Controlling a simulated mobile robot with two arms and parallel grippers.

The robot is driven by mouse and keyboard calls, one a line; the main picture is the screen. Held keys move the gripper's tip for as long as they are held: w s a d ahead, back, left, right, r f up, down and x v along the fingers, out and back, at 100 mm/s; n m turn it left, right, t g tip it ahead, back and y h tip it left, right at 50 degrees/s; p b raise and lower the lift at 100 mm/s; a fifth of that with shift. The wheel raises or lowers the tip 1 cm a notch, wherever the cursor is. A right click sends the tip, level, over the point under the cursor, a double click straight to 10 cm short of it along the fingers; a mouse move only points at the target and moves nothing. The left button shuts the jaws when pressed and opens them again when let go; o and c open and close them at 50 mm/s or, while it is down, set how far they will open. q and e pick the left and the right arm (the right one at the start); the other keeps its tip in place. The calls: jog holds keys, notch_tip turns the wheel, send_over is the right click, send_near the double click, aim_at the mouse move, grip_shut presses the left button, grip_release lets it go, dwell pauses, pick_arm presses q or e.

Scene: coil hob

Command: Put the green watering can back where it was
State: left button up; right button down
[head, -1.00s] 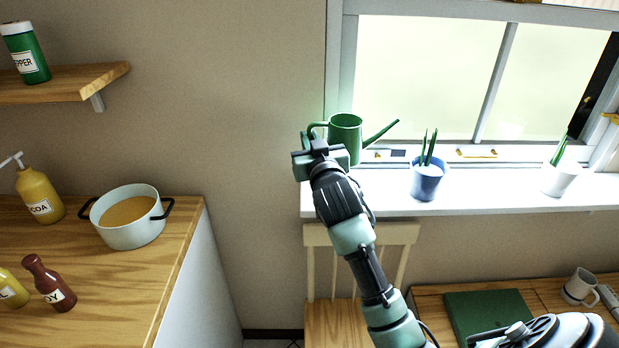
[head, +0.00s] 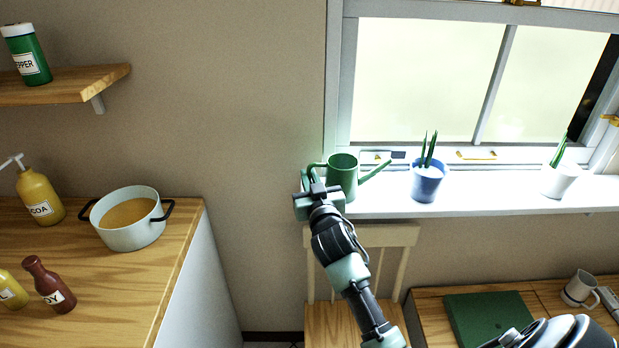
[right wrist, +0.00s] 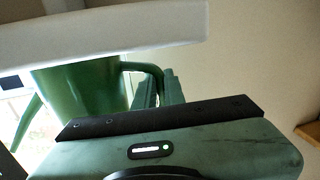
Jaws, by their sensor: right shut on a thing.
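The green watering can (head: 342,173) is at the left end of the white window sill (head: 470,198), upright, with its spout pointing right. My right gripper (head: 316,186) is at its left side, shut on its handle. In the right wrist view the can's body (right wrist: 82,90) and handle (right wrist: 148,68) show, with the fingers (right wrist: 157,92) at the handle. The sill's edge (right wrist: 100,36) crosses the top of that view and hides one end of the can. I cannot tell whether the can touches the sill. My left gripper is not in view.
A blue plant pot (head: 426,183) stands on the sill right of the spout, and a white pot (head: 559,180) stands farther right. The window (head: 430,80) is behind. A wooden chair (head: 390,240) is below. A counter with a pot of soup (head: 130,222) is at the left.

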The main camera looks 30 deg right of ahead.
jog(key=c, duration=1.5)
grip_release()
jog(key=shift+f, duration=0.1)
jog(key=b+v, duration=0.1)
jog(key=v, duration=1.1)
jog(key=shift+r+b, duration=0.25)
jog(key=shift+b, duration=0.15)
jog(key=shift+f, duration=0.1)
